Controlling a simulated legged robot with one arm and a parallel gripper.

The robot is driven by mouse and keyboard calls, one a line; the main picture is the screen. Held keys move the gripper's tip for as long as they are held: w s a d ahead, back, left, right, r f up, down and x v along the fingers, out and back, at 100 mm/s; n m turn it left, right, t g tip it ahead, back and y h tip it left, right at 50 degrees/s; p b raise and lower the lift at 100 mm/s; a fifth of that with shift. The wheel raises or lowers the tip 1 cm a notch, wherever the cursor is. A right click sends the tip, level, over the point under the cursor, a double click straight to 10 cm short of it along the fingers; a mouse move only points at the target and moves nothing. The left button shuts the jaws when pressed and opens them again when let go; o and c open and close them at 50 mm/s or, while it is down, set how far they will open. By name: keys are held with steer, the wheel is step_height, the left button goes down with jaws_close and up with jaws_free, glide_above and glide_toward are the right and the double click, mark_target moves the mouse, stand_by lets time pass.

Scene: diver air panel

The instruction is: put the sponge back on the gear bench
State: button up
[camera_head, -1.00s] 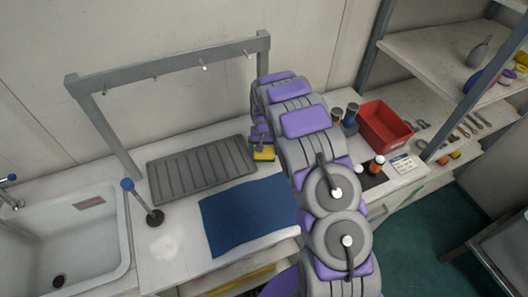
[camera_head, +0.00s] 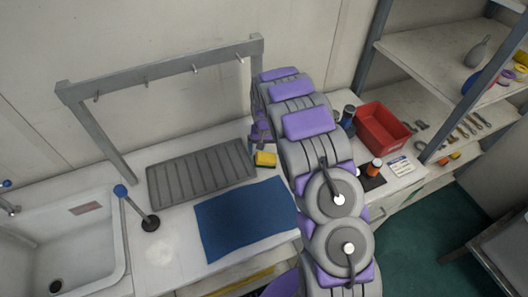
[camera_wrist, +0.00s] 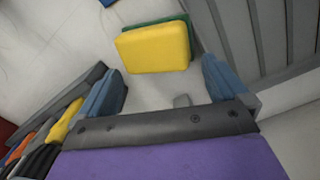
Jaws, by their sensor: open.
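The sponge (camera_head: 265,159) is yellow with a green underside. It lies on the pale gear bench (camera_head: 163,253), just right of the grey ribbed tray, and seems to rest flat. In the wrist view the sponge (camera_wrist: 155,48) sits beyond my blue fingertips, with bare bench between. My gripper (camera_wrist: 165,88) is open and empty, its fingers spread wide apart. In the head view my gripper (camera_head: 260,133) hangs just behind the sponge, partly hidden by my arm.
The ribbed tray (camera_head: 200,174) lies left of the sponge and a blue mat (camera_head: 245,218) in front. A hook rail (camera_head: 165,68) stands behind. A red bin (camera_head: 382,129) and bottles are right of my arm. A sink (camera_head: 75,240) is at left.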

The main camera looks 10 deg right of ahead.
mark_target(264, 152)
steer(key=r, duration=0.7)
steer(key=shift+w+a+r+p, duration=0.15)
steer(key=shift+w+p, duration=0.05)
steer(key=shift+p, duration=0.1)
steer(key=s+d+r, duration=0.1)
steer(key=s+r, duration=1.6)
steer(key=s, duration=0.2)
steer(key=s+a+r+n+g, duration=0.1)
steer(key=s+r+n, duration=0.1)
steer(key=s, duration=2.4)
steer(key=shift+s+r, duration=0.4)
steer(key=shift+r, duration=0.15)
steer(key=shift+f, duration=0.1)
